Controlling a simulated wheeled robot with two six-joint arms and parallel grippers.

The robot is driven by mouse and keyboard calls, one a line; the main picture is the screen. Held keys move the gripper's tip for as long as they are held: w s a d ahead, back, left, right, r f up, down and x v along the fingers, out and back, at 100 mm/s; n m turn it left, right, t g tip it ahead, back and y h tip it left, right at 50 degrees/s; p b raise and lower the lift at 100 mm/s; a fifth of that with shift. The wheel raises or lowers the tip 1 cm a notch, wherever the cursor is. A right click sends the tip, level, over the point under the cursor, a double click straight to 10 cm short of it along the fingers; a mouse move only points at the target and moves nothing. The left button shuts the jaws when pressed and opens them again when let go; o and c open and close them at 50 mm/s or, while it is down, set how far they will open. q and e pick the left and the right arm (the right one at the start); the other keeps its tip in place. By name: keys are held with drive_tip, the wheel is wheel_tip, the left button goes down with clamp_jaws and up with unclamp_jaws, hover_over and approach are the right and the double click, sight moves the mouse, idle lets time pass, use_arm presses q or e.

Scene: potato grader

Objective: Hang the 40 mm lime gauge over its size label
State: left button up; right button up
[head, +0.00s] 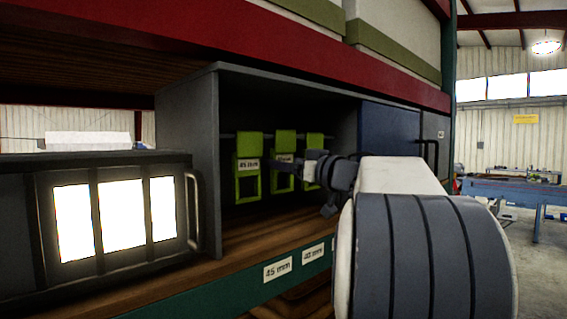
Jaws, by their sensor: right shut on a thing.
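Several lime gauges hang in a row from a rail inside the open grey cabinet (218,165). The left lime gauge (247,184) reads 45 mm. The middle lime gauge (284,143) has a label too small to read surely. The right lime gauge (315,140) is partly hidden behind my right gripper (312,164). My right gripper is shut on a lime gauge at the row's right end; its jaws and grip point are hard to make out. On the shelf edge are a 45 mm label (277,269) and a 40 mm label (313,252). My left gripper is out of view.
A dark box with bright lit panels (102,215) and a handle stands at the left front. A blue door (390,130) with a dark handle closes the cabinet's right part. The wooden shelf floor (265,228) below the gauges is clear. My right arm hides the shelf edge at right.

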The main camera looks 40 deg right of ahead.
drive_tip(key=o, duration=1.1)
drive_tip(key=s+b, duration=0.1)
drive_tip(key=s, duration=0.2)
drive_tip(key=s+b, duration=0.2)
drive_tip(key=s, duration=0.2)
drive_tip(key=s+b, duration=0.2)
drive_tip(key=s, duration=0.1)
drive_tip(key=shift+s+d+f, duration=0.2)
drive_tip(key=shift+d+f, duration=0.2)
